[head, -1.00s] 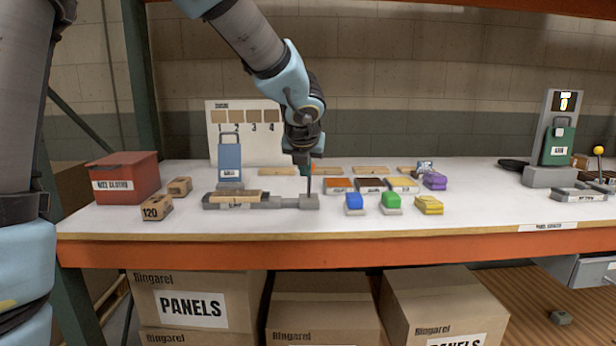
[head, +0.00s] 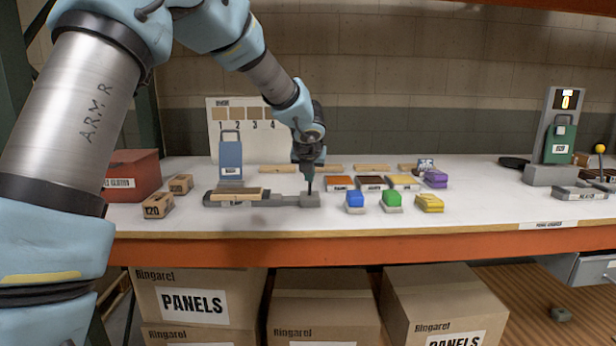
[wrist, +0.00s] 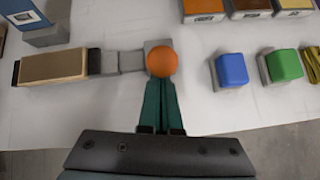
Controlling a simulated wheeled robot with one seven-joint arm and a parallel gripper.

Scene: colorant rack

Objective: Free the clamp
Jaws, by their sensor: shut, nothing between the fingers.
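The clamp (head: 287,201) is a low grey bar device on the bench, with a wooden piece (head: 240,195) lying in its left end; the same wooden piece shows in the wrist view (wrist: 53,66). A dark upright lever (head: 310,185) rises from the block at the clamp's right end. Its orange ball knob (wrist: 162,62) shows in the wrist view, right at the tips of my gripper (wrist: 160,84). My green fingers are shut with nothing between them. Whether they touch the knob I cannot tell. In the head view my gripper (head: 309,161) hides the knob.
Small cardboard boxes (head: 158,205) and a red bin (head: 133,175) are to the left. Bench is clear toward the front edge.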

